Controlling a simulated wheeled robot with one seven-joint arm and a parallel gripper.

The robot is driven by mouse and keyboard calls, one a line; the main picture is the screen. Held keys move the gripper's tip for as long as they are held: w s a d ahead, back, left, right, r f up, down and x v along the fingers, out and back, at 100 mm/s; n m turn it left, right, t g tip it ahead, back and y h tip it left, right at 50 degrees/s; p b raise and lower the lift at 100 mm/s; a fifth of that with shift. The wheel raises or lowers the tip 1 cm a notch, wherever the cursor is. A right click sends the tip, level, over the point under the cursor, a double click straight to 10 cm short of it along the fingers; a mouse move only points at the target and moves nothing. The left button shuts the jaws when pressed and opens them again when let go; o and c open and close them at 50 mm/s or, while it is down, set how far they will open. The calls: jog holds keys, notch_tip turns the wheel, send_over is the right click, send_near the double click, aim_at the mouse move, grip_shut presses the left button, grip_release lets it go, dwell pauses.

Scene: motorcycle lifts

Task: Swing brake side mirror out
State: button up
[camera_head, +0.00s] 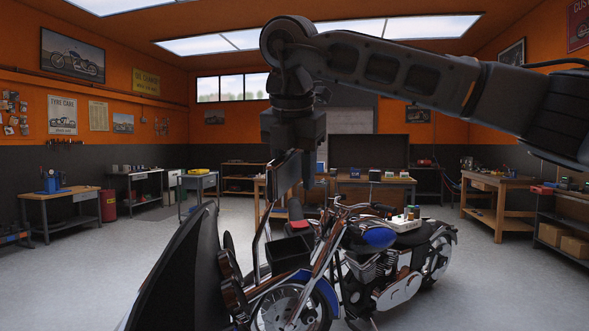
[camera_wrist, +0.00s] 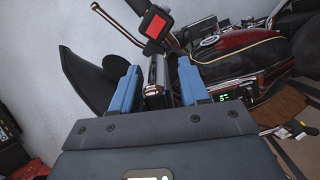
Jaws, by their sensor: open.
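In the head view my gripper (camera_head: 290,172) points down from the arm's end, above the front of a motorcycle near the camera. A dark flat panel (camera_head: 286,178), probably the brake side mirror, hangs tilted just below the wrist. In the wrist view my two blue fingers (camera_wrist: 158,88) are open, one on each side of a narrow dark piece with a silver edge (camera_wrist: 156,74), probably the same mirror seen edge-on. I cannot tell whether either finger touches it. A handlebar lever (camera_wrist: 118,26) and a black housing with a red square (camera_wrist: 155,27) lie just beyond the fingers.
A black curved fairing (camera_head: 178,272) fills the lower left of the head view. A motorcycle with a blue tank (camera_head: 370,237) stands behind. The wrist view shows a red tank (camera_wrist: 245,50) and a green-digit display (camera_wrist: 223,98) at right. Workbenches line the walls; the left floor is clear.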

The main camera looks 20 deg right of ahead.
jog(key=shift+c, duration=0.3)
grip_shut()
dwell(0.3)
